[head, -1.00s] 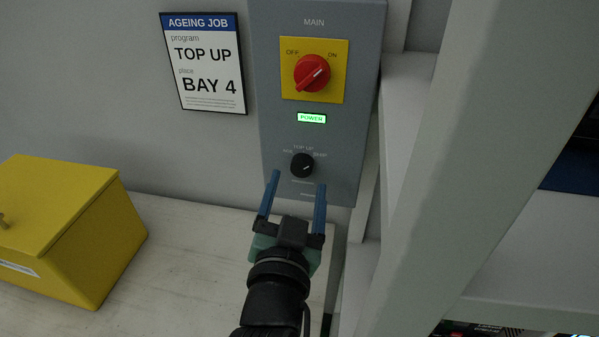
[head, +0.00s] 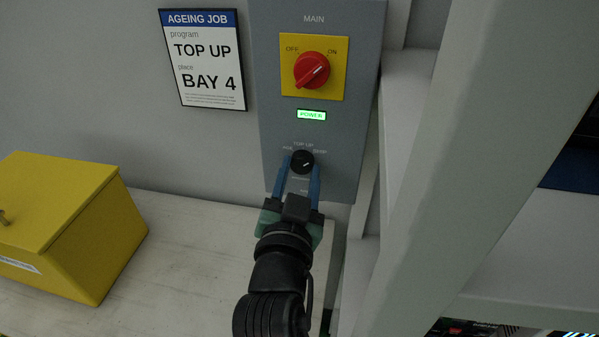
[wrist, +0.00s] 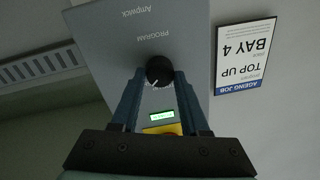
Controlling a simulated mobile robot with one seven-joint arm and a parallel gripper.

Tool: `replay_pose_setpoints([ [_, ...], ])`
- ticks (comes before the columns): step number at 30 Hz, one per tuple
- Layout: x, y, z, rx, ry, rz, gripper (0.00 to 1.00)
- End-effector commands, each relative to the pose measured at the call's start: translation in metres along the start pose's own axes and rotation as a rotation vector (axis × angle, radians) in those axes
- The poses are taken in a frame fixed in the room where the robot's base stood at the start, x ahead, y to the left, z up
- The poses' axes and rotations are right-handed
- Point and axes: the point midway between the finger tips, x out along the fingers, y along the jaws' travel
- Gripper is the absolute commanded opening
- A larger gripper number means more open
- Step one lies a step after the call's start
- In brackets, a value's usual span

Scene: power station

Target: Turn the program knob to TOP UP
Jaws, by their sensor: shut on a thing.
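The black program knob (head: 302,161) sits low on the grey panel, with its white mark toward the upper right, on the STEP-like label side. The TOP UP label is directly above it. My gripper (head: 302,168) has come up from below, its two blue fingers shut on the knob, one on each side. In the wrist view the knob (wrist: 159,71) sits between the fingertips (wrist: 159,80), its mark pointing to the lower left in that upside-down picture.
A job card (head: 205,62) reads TOP UP, BAY 4. A yellow box (head: 75,225) stands left; a pale shelf upright (head: 440,150) stands close on the right.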

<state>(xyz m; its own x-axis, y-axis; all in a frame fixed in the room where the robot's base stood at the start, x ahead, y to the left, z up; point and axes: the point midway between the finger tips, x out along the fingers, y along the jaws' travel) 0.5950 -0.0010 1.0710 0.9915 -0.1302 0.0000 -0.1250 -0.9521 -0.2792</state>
Motion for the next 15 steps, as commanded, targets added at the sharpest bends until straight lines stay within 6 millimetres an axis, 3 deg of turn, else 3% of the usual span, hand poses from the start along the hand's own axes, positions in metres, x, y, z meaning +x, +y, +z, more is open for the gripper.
replay_pose_setpoints([
  [15,-0.0003,-0.0011,-0.0012,-0.103,-0.009,0.001,0.00],
])
